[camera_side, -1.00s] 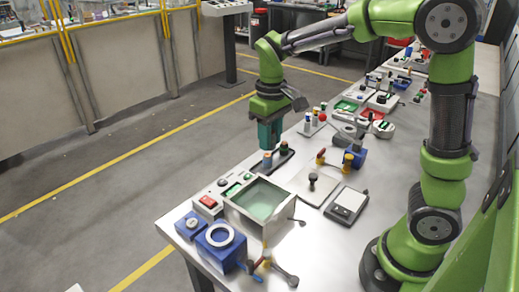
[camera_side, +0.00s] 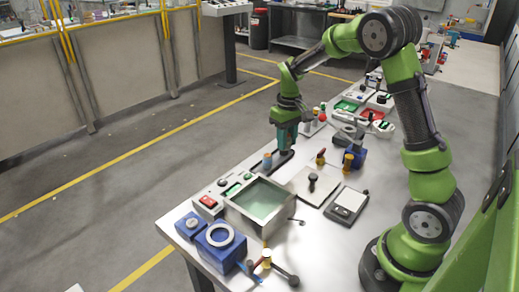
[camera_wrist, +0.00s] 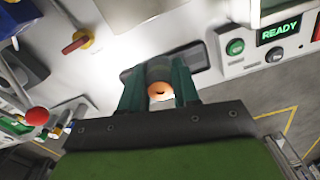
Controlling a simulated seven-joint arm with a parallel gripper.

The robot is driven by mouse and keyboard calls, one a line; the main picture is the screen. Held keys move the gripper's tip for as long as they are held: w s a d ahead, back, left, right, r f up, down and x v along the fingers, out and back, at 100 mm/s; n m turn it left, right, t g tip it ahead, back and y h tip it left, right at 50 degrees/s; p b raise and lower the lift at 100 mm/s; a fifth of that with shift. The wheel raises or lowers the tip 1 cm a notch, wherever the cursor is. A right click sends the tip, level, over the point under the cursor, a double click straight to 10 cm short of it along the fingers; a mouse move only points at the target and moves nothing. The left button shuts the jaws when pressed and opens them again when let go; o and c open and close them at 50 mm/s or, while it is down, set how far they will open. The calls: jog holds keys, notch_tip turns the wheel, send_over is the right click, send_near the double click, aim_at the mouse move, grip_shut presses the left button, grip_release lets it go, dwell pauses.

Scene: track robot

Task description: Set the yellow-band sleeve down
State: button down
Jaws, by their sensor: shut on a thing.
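My gripper (camera_side: 287,148) is over the far part of a narrow black base plate (camera_side: 277,164) on the bench. In the wrist view, my gripper (camera_wrist: 160,95) is shut on a grey cylindrical sleeve (camera_wrist: 159,73) with a round orange face toward the camera. The fingers cover its sides, and I cannot make out a yellow band. The black plate (camera_wrist: 197,55) lies just behind the sleeve; whether they touch is unclear. A short blue-grey cylinder with an orange top (camera_side: 267,159) stands on the near part of the plate in the side view.
A control box (camera_side: 218,197) and open-topped grey bin (camera_side: 241,215) stand nearer the camera. The wrist view shows a lit READY panel (camera_wrist: 279,31) and a red-yellow knob (camera_wrist: 78,42). Bare bench (camera_side: 330,240) lies right of the bin.

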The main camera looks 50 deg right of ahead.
jog(key=shift+w+d+f, duration=0.3)
jog(key=shift+w+f, duration=0.35)
jog(key=shift+w, duration=0.35)
jog(key=shift+w+d+f, duration=0.35)
jog(key=shift+w+f, duration=0.35)
jog(key=shift+w, duration=0.3)
jog(key=shift+w+d+f, duration=0.3)
jog(key=shift+w+f, duration=0.35)
jog(key=shift+w, duration=0.35)
jog(key=shift+f, duration=0.25)
jog(key=shift+f, duration=0.35)
jog(key=c, duration=0.8)
grip_release()
